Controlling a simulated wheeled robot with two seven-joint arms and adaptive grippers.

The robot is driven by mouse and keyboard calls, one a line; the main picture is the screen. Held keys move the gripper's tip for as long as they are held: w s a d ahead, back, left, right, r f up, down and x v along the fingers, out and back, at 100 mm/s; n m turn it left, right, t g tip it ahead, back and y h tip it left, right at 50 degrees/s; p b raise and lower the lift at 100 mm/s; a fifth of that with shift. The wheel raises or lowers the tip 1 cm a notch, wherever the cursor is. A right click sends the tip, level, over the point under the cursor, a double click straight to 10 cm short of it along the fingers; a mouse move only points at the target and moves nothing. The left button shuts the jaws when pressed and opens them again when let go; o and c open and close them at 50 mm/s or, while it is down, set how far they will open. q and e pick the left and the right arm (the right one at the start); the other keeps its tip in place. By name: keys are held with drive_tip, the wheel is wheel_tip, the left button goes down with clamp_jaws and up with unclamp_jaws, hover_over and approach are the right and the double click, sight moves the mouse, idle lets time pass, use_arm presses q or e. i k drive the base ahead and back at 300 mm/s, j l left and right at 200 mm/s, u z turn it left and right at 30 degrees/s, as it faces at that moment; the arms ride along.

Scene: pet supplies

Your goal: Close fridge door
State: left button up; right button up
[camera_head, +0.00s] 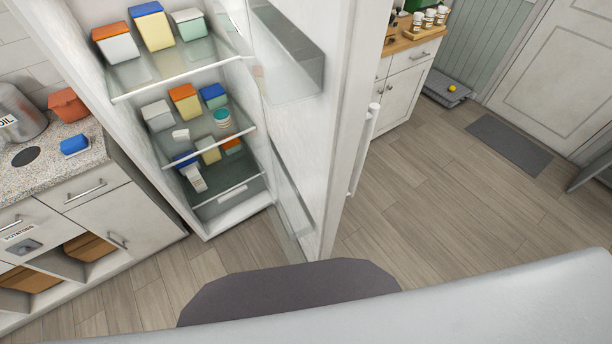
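The white fridge door (345,120) stands wide open, swung out to the right of the fridge (150,145). Its long white handle (362,150) is on the door's outer side, facing right. Clear bins (290,60) line the door's inner side. The fridge interior is in full view, with several coloured containers on its glass shelves (190,75). Neither of my grippers shows in the head view, and nothing is seen touching the door or handle.
A granite counter (45,165) with drawers and cubbies stands left of the fridge. A wood-topped cabinet (405,80) is behind the door. Open wooden floor (440,200) lies to the right, with a grey mat (509,145) and a grey scale-like platform (445,90).

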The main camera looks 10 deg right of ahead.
sight(316, 62)
drive_tip(key=l+u, duration=0.25)
drive_tip(key=l, duration=0.3)
drive_tip(key=l+u, duration=0.25)
drive_tip(key=l, duration=0.35)
drive_tip(key=l+u, duration=0.15)
drive_tip(key=l, duration=0.25)
drive_tip(key=i+l+u, duration=0.2)
drive_tip(key=l, duration=0.2)
drive_tip(key=k, duration=0.65)
